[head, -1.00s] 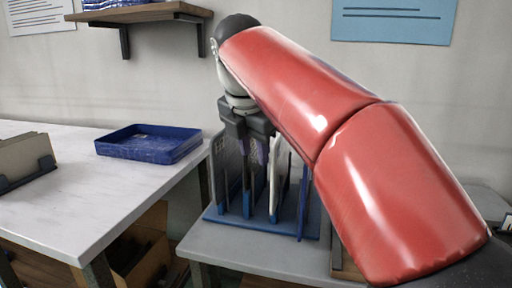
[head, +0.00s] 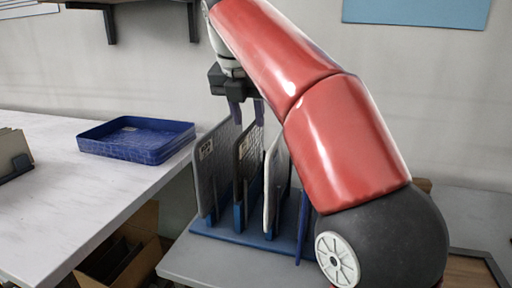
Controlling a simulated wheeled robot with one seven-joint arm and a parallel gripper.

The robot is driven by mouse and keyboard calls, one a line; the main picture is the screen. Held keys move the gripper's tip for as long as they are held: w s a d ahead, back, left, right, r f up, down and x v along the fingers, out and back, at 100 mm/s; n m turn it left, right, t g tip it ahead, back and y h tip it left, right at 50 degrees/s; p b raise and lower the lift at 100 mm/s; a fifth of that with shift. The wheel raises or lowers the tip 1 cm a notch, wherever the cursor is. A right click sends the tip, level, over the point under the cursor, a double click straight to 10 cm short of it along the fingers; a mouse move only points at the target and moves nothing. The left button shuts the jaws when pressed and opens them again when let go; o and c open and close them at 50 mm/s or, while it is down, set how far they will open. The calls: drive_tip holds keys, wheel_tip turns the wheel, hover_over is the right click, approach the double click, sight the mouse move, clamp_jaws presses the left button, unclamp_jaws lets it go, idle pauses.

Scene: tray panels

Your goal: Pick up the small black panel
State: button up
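A blue rack (head: 222,233) on the grey table holds several upright panels. A dark panel with a pale label (head: 247,175) stands in the middle, and it looks like the small black panel. A larger dark grey panel (head: 214,172) with a label stands to its left, and a white-faced panel (head: 272,185) to its right. My gripper (head: 248,118) points down above the rack, its two purplish fingers apart with nothing visible held between them. The fingertips are near the top edges of the left and middle panels; whether they touch is unclear.
A blue tray (head: 137,142) sits on the white table (head: 75,200) at left. A holder with panels (head: 12,155) is at the far left edge. A cardboard box (head: 125,250) is below. My red arm hides the area right of the rack.

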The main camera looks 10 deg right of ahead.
sight(251, 140)
drive_tip(key=x, duration=0.8)
drive_tip(key=shift+w+a, duration=0.15)
drive_tip(key=shift+a, duration=0.1)
clamp_jaws()
